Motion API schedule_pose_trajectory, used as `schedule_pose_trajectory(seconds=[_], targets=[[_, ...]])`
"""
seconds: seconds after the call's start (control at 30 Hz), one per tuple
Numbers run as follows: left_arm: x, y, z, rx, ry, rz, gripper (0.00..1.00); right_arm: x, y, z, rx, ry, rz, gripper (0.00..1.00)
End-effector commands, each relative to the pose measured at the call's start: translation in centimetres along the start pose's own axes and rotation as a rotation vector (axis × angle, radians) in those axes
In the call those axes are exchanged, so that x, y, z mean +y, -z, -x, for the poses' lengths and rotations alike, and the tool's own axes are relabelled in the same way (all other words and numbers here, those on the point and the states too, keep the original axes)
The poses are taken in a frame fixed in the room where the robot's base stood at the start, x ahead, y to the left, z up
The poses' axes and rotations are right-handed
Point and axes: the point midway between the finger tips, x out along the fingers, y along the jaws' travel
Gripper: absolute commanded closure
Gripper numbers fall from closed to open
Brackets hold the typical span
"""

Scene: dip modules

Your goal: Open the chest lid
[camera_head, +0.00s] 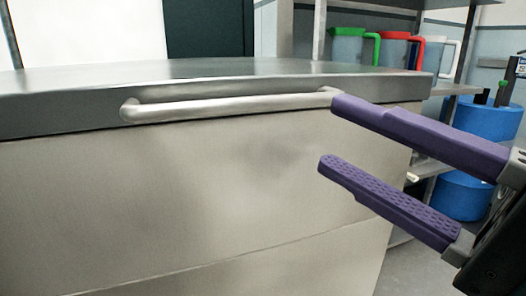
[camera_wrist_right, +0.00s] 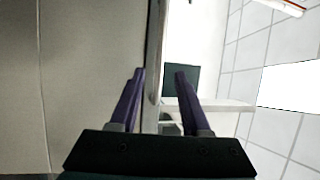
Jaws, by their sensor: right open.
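The chest (camera_head: 200,190) is a large pale box with a grey metal lid (camera_head: 230,70), which lies shut on top. A silver bar handle (camera_head: 230,106) runs along the lid's front edge. My right gripper (camera_head: 333,135) comes in from the right with its purple fingers spread and nothing held. Its upper fingertip overlaps the handle's right end in the head view; the lower one is in front of the chest's front face. I cannot tell whether it touches. In the right wrist view the open fingers (camera_wrist_right: 159,75) straddle the line of the lid's edge. My left gripper is not in view.
Shelves at the back right hold pitchers with green (camera_head: 352,42), red (camera_head: 400,45) and white handles. Blue containers (camera_head: 487,120) stand at the right, behind my right gripper. A strip of floor shows at lower right. The lid's top is clear.

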Motion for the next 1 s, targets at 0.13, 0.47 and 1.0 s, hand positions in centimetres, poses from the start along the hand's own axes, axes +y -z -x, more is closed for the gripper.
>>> schedule_pose_trajectory(seconds=[0.13,0.47,1.0], targets=[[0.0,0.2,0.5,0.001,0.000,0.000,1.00,-0.2,0.2,-1.2,0.006,0.007,-0.009,0.53],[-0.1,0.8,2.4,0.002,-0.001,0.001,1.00,-0.3,0.1,-7.3,0.004,0.005,-0.007,0.53],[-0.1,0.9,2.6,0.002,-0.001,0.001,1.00,0.0,0.1,-9.9,0.003,0.002,-0.005,0.54]])
